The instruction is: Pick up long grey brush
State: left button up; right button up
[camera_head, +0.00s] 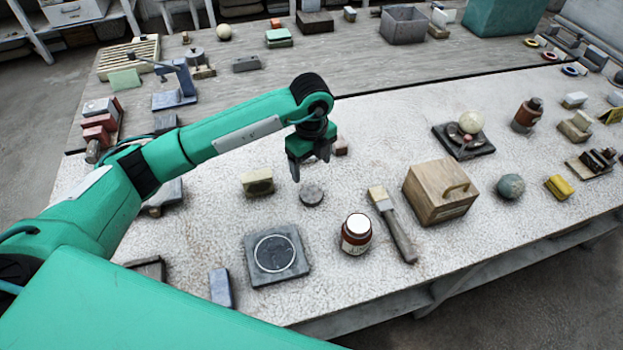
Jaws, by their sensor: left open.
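The long grey brush (401,236) lies on the pale speckled tabletop, right of centre. Its light wooden-coloured head points up and left, and its grey handle runs down and right. My left gripper (311,174) is open and empty, fingers pointing down above the table. It is up and left of the brush and apart from it, near a small dark round piece (311,194). My right gripper is not in view.
A brown jar (356,234) with a white lid stands just left of the brush. A dark square plate (277,255) lies further left. The table's front edge (440,278) is below the brush.

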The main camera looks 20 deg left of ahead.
aim_at(379, 197)
jog(key=k, duration=1.5)
